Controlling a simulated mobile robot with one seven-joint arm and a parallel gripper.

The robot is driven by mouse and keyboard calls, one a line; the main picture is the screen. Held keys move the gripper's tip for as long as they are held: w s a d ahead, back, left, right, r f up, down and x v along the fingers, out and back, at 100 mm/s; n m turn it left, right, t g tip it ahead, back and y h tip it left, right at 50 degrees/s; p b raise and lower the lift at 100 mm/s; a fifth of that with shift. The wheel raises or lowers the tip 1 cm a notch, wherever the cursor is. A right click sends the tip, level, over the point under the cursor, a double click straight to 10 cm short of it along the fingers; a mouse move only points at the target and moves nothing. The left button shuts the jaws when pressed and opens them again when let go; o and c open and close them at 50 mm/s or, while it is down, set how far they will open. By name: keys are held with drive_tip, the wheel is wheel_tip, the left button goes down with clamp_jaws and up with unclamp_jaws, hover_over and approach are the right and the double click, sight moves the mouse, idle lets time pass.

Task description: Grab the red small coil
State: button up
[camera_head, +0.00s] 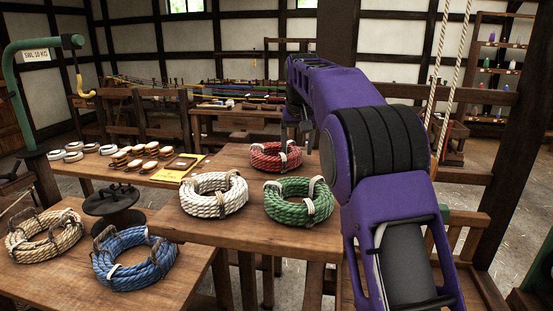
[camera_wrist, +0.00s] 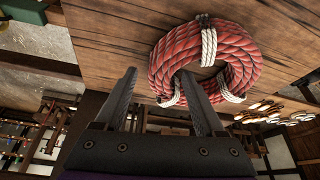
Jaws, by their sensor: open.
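The red coil (camera_head: 275,158) is a ring of red rope bound with white ties, lying on the wooden table behind the white and green coils. In the wrist view the red coil (camera_wrist: 248,62) fills the upper right. My gripper (camera_wrist: 160,85) is open there, its two fingers apart. The right finger overlaps the coil's near edge in the picture; the left finger is to the left of the coil. Nothing is held between them. In the head view my gripper (camera_head: 298,135) hangs at the coil's right side, partly hidden by my purple arm. Contact cannot be told.
A white coil (camera_head: 213,194) and a green coil (camera_head: 299,201) lie on the same table in front of the red one. A blue coil (camera_head: 133,258) and a tan coil (camera_head: 44,235) lie on the lower left table. A yellow booklet (camera_head: 178,167) lies left of the red coil.

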drive_tip(key=shift+x, duration=0.9)
clamp_jaws()
drive_tip(key=shift+r, duration=0.1)
